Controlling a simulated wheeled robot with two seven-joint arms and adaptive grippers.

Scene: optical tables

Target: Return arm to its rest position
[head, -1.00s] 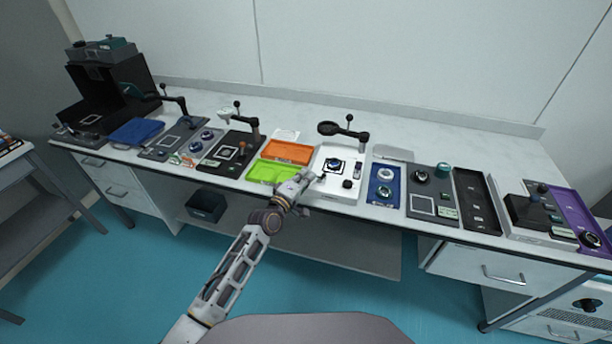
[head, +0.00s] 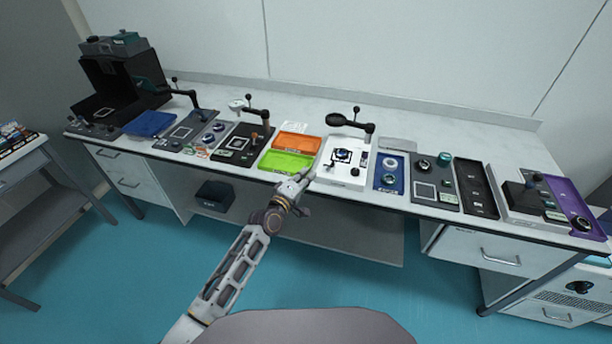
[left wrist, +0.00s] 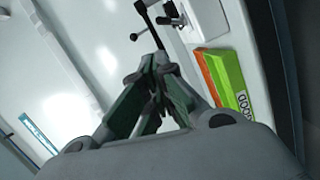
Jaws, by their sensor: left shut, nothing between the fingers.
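My left arm reaches up from the bottom of the head view. My left gripper (head: 303,182) is at the front edge of the long bench (head: 440,131), near the green tray (head: 286,161) and the white plate (head: 343,174). In the left wrist view the fingers of my left gripper (left wrist: 158,75) meet at their tips, with nothing held. The green tray, marked with letters, and the orange tray also show there (left wrist: 232,75). My right gripper is in neither current view.
An orange tray (head: 296,142), a blue tray (head: 391,185), a black tray (head: 476,180) and a purple tray (head: 568,202) stand on the bench. Several small posts with arms rise from it. A black box (head: 213,196) sits on the shelf below. The blue floor (head: 120,262) in front is clear.

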